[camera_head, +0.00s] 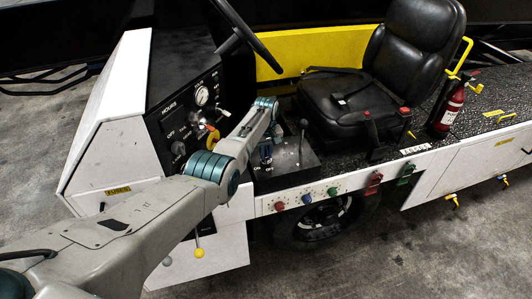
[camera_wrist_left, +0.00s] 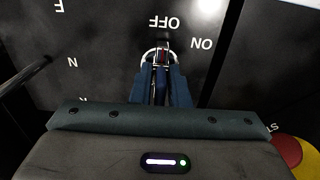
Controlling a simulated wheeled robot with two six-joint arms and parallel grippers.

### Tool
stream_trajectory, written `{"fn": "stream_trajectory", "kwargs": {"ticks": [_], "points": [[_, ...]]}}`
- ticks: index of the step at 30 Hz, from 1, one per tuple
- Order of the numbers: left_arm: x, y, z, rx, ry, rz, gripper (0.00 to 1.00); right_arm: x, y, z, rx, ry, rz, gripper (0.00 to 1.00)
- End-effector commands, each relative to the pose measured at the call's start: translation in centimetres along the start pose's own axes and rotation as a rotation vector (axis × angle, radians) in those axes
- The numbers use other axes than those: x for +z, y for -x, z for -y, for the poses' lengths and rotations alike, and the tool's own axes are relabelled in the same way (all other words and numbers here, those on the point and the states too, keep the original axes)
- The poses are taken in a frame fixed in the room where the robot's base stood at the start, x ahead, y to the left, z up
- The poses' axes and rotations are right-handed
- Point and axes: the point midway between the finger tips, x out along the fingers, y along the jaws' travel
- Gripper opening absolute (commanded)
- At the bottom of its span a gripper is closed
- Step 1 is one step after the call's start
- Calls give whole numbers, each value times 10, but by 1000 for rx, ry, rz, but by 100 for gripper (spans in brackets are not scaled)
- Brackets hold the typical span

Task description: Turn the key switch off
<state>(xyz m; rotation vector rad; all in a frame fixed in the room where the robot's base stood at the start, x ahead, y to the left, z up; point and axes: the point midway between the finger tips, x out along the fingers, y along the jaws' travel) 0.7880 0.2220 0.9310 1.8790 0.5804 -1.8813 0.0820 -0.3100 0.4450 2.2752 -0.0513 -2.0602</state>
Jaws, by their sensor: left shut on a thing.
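The key switch (camera_wrist_left: 147,56) shows in the left wrist view as a pale round collar on a black panel. Upside-down OFF and ON labels are printed beside it. My left gripper (camera_wrist_left: 162,72) has its dark blue fingers shut on the key, and a little red shows between the tips. The fingers hide most of the key, so its exact angle is unclear. In the head view my left gripper (camera_head: 266,156) points down at the black console beside the seat, and the switch is hidden there. My right gripper is not in view.
A red stop button with a yellow ring (camera_wrist_left: 292,153) is close by. A lever (camera_head: 303,128) stands right of the gripper. The dashboard (camera_head: 185,110) is to its left, with the steering wheel (camera_head: 237,36) above. The black seat (camera_head: 360,90) is behind right.

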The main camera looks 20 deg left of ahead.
Motion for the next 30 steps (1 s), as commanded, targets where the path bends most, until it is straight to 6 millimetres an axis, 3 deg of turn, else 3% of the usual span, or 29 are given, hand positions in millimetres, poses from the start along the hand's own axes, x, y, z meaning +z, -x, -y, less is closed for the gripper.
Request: {"fn": "stream_trajectory", "kwargs": {"ticks": [15, 16, 18, 30], "points": [[-1, 1, 0, 2, 12, -3, 0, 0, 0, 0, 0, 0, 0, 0], [-1, 1, 0, 2, 12, -3, 21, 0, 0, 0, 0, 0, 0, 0], [-1, 1, 0, 2, 12, -2, 35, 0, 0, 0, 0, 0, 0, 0], [-1, 5, 0, 2, 11, -2, 37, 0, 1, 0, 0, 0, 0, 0]]}}
